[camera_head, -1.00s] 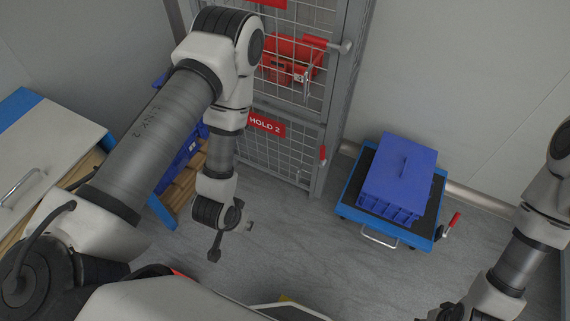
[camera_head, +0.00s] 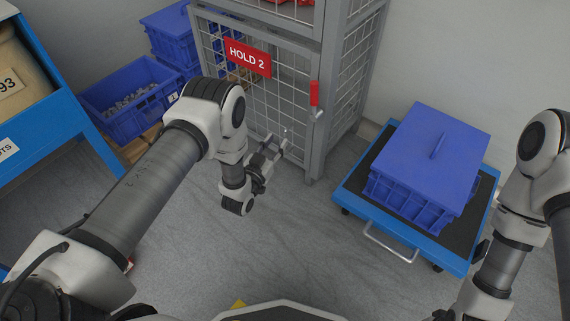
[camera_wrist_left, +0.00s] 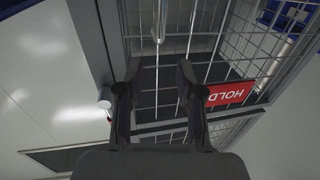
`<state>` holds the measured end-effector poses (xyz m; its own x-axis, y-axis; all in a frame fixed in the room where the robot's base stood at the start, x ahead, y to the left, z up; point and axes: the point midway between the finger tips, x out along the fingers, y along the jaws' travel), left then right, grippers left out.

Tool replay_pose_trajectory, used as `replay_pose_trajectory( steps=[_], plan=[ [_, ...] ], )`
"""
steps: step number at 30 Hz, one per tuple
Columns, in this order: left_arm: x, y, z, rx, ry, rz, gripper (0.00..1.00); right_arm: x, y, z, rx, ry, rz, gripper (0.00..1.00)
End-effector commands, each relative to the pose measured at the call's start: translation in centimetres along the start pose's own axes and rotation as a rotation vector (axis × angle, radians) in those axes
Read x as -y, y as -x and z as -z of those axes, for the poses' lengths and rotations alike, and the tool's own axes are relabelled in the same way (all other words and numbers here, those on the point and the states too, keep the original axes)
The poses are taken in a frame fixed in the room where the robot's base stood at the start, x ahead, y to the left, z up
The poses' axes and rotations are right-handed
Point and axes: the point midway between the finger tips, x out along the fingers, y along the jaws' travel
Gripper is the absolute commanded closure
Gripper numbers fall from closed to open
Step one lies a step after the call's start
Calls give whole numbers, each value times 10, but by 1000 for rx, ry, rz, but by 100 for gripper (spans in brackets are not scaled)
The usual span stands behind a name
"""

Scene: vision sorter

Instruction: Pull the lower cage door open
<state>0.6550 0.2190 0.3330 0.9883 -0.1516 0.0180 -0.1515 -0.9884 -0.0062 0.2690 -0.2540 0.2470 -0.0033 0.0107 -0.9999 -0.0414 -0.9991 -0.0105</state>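The lower cage door (camera_head: 262,96) is a grey wire-mesh panel with a red HOLD 2 sign (camera_head: 248,58). It looks shut against the cage frame. A red handle (camera_head: 314,93) with a small metal latch stands at its right edge. My left gripper (camera_head: 276,150) is in front of the door's lower part, below and left of the handle, with its fingers apart and empty. In the left wrist view, the open fingers (camera_wrist_left: 155,85) show before the mesh, and the sign (camera_wrist_left: 231,92) appears upside down. My right gripper (camera_head: 444,314) is mostly cut off at the bottom edge.
A blue cart (camera_head: 352,200) carrying a lidded blue crate (camera_head: 425,160) stands right of the cage. Blue bins (camera_head: 125,98) and a blue-framed bench (camera_head: 60,125) are at left. Grey floor (camera_head: 290,235) before the cage is clear.

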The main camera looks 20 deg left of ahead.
Motion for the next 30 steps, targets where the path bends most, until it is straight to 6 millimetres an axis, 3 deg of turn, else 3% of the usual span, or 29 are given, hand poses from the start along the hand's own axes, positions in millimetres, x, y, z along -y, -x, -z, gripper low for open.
replay_pose_trajectory(
  steps=[1, 4, 8, 19, 28, 29, 30],
  plan=[
    [0, 4, -35, 8, 1, 0, 63, 0, -31, 0, 1, 0, 0, 60],
    [-1, 6, -47, 17, 3, 0, 63, 0, -38, 0, 0, 1, 0, 60],
    [-1, 0, -47, 18, 2, -1, 63, 0, -40, 0, -1, 0, 0, 60],
    [-2, -64, -49, 19, 2, 0, 63, -1, -74, 2, -6, -7, -1, 60],
    [-2, -71, -46, 23, 2, 0, 63, -1, -74, 3, -7, -8, -1, 60],
    [-2, -71, -46, 23, 2, 0, 70, -1, -74, 3, -7, -8, -1, 60],
    [-2, -70, -46, 23, 2, 0, 85, -1, -74, 3, -7, -8, -1, 60]
  ],
)
